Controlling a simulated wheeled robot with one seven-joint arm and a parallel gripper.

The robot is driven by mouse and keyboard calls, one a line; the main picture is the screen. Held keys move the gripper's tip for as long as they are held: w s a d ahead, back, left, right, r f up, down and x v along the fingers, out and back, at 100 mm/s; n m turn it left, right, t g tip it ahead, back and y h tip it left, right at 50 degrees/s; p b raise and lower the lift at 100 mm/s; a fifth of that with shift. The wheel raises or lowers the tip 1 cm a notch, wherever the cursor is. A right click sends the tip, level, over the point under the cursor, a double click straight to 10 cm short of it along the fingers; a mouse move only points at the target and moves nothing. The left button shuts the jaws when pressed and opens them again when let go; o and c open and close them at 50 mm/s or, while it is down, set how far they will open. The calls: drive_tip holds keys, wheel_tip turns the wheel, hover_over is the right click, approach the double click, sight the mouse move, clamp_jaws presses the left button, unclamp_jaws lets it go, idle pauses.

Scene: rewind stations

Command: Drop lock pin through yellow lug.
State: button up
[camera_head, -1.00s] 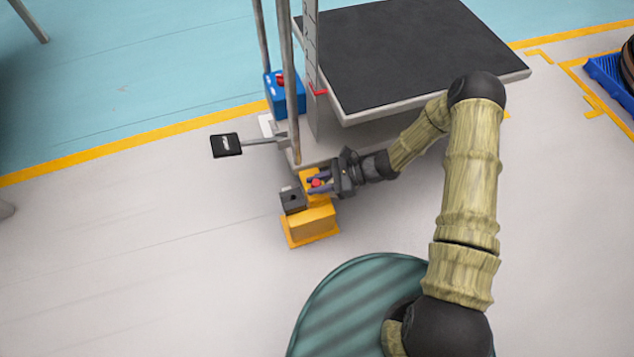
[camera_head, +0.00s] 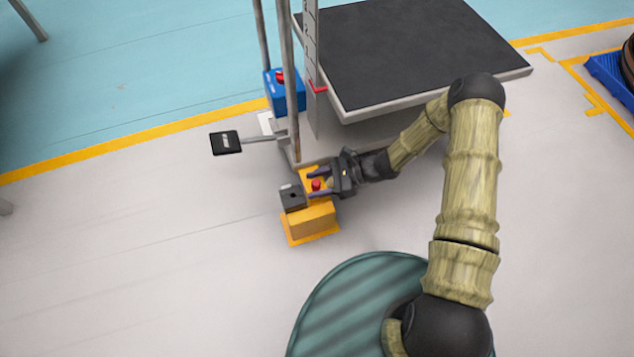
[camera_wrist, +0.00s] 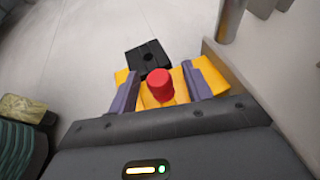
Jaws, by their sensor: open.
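The lock pin shows as a red knob (camera_head: 316,184), upright at the yellow lug (camera_head: 307,173); whether its shank passes through the lug is hidden. In the wrist view the red knob (camera_wrist: 160,86) stands between my fingers, with yellow lug surface (camera_wrist: 207,76) around and behind it. My gripper (camera_head: 309,185) is open, one finger on each side of the knob, with gaps visible in the wrist view (camera_wrist: 161,78). A black block with a hole (camera_head: 292,197) sits just beyond the fingertips, also in the wrist view (camera_wrist: 148,59).
A yellow block on a floor plate (camera_head: 312,222) stands in front. A grey post (camera_head: 288,90) rises behind the lug, with a black pad (camera_head: 226,144) on an arm. A blue box with a red button (camera_head: 287,93) and a dark-topped platform (camera_head: 410,50) are behind.

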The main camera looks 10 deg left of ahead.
drive_tip(key=p+v, duration=0.8)
drive_tip(key=v, duration=0.9)
drive_tip(key=shift+d, duration=0.2)
drive_tip(key=shift+w, duration=0.15)
drive_tip(key=s+d+r+n+t+h+p, duration=0.25)
drive_tip(key=s+r+n+h+p, duration=0.2)
drive_tip(key=r, duration=0.95)
drive_tip(key=s+d+r+n+t+h+p, duration=0.25)
drive_tip(key=d+r+n+h+p, duration=0.2)
drive_tip(key=r, duration=0.95)
drive_tip(key=s+d+r+n+t+h+p, duration=0.1)
drive_tip(key=s+d+r+n+h+p, duration=0.35)
drive_tip(key=r, duration=0.95)
wheel_tip(320, 180, up, 38)
drive_tip(key=a+n+p, duration=0.1)
drive_tip(key=p, duration=3.7)
drive_tip(key=shift+a+y, duration=0.2)
drive_tip(key=shift+y, duration=0.15)
drive_tip(key=shift+s, duration=0.1)
